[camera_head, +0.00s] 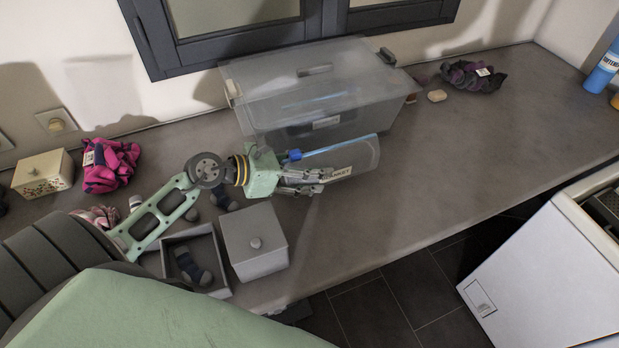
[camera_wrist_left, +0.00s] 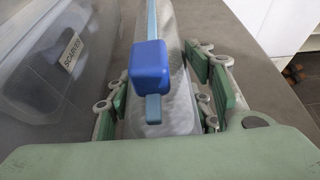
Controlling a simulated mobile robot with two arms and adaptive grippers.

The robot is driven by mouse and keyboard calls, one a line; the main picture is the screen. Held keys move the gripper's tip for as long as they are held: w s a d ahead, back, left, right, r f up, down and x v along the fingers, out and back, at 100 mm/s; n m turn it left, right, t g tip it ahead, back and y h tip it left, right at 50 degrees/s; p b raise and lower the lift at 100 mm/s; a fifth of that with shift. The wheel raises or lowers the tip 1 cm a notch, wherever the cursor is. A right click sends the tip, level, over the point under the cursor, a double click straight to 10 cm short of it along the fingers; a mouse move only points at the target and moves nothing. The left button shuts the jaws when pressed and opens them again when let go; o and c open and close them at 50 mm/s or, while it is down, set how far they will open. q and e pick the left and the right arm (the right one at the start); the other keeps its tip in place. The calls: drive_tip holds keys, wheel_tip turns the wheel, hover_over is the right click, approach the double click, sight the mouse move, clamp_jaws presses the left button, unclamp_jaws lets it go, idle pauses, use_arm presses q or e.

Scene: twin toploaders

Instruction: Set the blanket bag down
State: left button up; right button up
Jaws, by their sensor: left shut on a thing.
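The blanket bag (camera_head: 358,157) is a clear grey translucent pouch with a blue strip and a blue slider along its top and a pale label on its side. My left gripper (camera_head: 308,181) is shut on its left end, over the counter in front of the clear bin. In the left wrist view, the bag (camera_wrist_left: 178,62) stands between the green-padded fingers of my left gripper (camera_wrist_left: 160,105), the blue slider facing the camera. I cannot tell whether the bag's underside touches the counter. My right gripper is not in view.
The clear lidded bin (camera_head: 315,90) stands close behind the bag. A grey lidded box (camera_head: 262,258) and an open box (camera_head: 213,240) holding a dark sock stand at the front edge. Pink cloth (camera_head: 108,165) lies at left.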

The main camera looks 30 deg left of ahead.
use_arm(q)
drive_tip(key=shift+f+p, duration=0.3)
drive_tip(key=shift+f, duration=1.65)
drive_tip(key=shift+f, duration=0.1)
drive_tip(key=o, duration=1.1)
drive_tip(key=shift+f, duration=0.2)
drive_tip(key=shift+o, duration=0.9)
drive_tip(key=shift+r, duration=0.1)
